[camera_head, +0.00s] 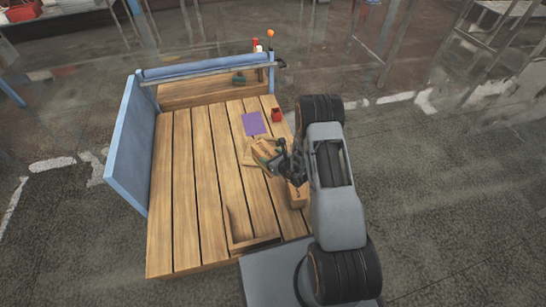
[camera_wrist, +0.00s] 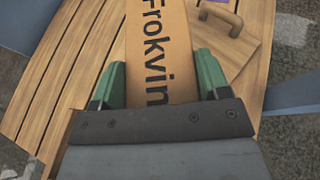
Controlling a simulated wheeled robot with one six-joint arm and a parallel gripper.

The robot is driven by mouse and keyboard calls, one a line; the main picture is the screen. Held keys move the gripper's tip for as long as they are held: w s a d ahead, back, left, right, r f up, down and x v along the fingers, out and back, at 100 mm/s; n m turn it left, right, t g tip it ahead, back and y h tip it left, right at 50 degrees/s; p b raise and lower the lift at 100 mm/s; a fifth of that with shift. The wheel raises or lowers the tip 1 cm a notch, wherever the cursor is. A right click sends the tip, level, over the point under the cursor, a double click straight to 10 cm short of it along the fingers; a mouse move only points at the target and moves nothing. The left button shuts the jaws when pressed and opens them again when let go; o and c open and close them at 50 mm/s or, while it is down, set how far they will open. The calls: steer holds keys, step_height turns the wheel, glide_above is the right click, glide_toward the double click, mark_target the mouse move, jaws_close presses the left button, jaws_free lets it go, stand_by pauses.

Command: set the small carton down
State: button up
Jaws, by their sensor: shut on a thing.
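The small carton (camera_wrist: 160,50) is orange-brown with black "Frokvin" lettering. In the wrist view it stands between the green fingers of my gripper (camera_wrist: 160,85), which is shut on it. In the head view my gripper (camera_head: 270,160) is over the right part of the wooden table (camera_head: 185,190), close to a wooden board (camera_head: 250,155). The board and its handle (camera_wrist: 222,18) also show beyond the carton in the wrist view. My arm and gripper hide most of the held carton in the head view. I cannot tell its height above the table.
An orange-brown box (camera_head: 298,195) shows partly behind my arm. A purple sheet (camera_head: 254,123) and a red cup (camera_head: 277,115) lie further back. A dark green object (camera_head: 239,79) is at the rear. A wooden tray (camera_head: 255,243) is at the front. The table's left half is clear beside a blue panel (camera_head: 130,145).

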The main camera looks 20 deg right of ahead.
steer(key=shift+w+d+f+b, duration=0.8)
steer(key=shift+w+f+b, duration=0.35)
steer(key=shift+w+f, duration=0.65)
steer(key=shift+w+d+f+b, duration=0.75)
steer(key=shift+w+f+b, duration=0.6)
steer(key=shift+f, duration=0.7)
steer(key=shift+w+d+f+b, duration=0.8)
steer(key=shift+w+f+b, duration=0.2)
steer(key=shift+w+f, duration=0.85)
steer(key=shift+f, duration=0.25)
steer(key=o, duration=1.2)
steer(key=shift+s, duration=0.1)
